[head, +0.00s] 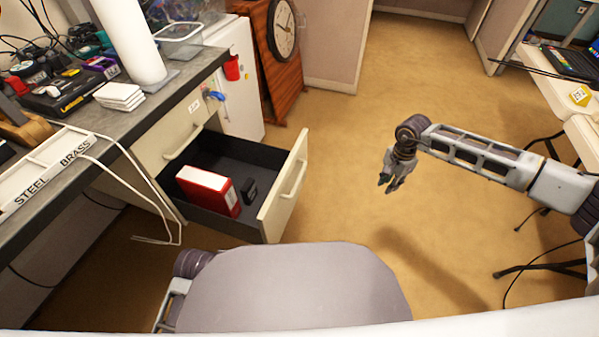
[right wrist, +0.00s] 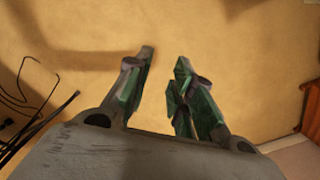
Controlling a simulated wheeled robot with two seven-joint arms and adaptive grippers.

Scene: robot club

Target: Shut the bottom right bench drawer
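The bottom right bench drawer (head: 283,189) is pulled far out, with a cream front, a bar handle (head: 294,180) and a dark inside. A red and white box (head: 208,191) and a small black object (head: 249,190) are in it. My right gripper (head: 389,186) is to the right of the drawer front, over the floor and apart from it. In the right wrist view the right gripper (right wrist: 165,62) has its fingers apart with nothing between them. My left gripper is out of view; only part of my left arm shows at the bottom.
A closed upper drawer (head: 175,134) sits above the open one. The bench top (head: 182,75) holds a labelled tray (head: 47,172), electronics and white tiles. A white cabinet (head: 237,88) and a wooden clock (head: 281,60) stand behind. The floor (head: 345,160) between drawer and right gripper is clear.

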